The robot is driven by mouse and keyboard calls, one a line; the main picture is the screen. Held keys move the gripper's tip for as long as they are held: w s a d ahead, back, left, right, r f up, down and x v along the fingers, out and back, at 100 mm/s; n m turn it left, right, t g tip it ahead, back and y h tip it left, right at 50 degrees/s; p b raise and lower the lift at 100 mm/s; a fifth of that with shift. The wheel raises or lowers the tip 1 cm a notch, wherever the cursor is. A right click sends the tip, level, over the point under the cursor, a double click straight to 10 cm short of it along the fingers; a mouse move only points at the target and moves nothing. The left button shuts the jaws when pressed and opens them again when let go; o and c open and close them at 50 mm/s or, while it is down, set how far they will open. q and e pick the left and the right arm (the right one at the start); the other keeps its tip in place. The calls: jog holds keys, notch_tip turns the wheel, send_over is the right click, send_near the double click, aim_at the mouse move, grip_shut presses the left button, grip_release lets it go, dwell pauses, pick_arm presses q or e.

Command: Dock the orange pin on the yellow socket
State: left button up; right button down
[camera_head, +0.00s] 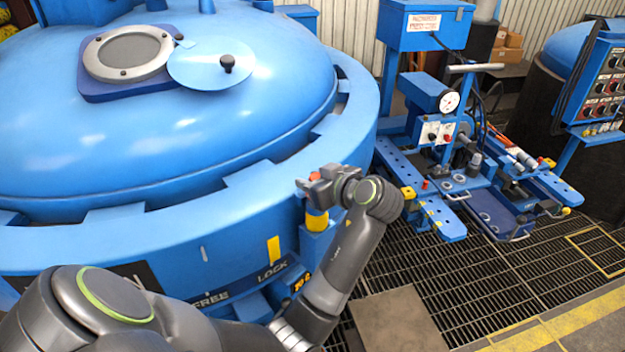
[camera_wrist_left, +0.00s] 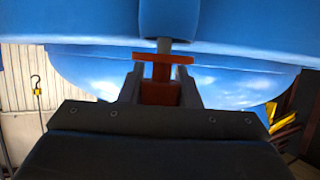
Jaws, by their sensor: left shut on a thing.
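The orange pin (camera_head: 315,176) shows its orange top just above the jaws of my left gripper (camera_head: 318,190). My left gripper is shut on it. In the left wrist view the orange pin (camera_wrist_left: 160,92) stands between the two grey fingers (camera_wrist_left: 160,85), with a crosspiece and a short grey end beyond them. The yellow socket (camera_head: 316,222) is a yellow collar on a blue block at the furnace rim, directly below the gripper in the head view. An orange band shows between jaws and collar; I cannot tell whether the pin is seated. My right gripper is not in view.
The blue furnace lid (camera_head: 150,130) and its notched rim (camera_head: 230,212) fill the left. A "FREE LOCK" plate (camera_head: 240,285) is on the rim's side. A blue machine with a gauge (camera_head: 449,101) stands right over the floor grating (camera_head: 440,285). A control panel (camera_head: 603,85) is far right.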

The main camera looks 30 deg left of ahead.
pick_arm(q)
jog(key=shift+f+b, duration=0.35)
jog(key=shift+f, duration=0.2)
dwell(0.4)
jog(key=o, duration=0.8)
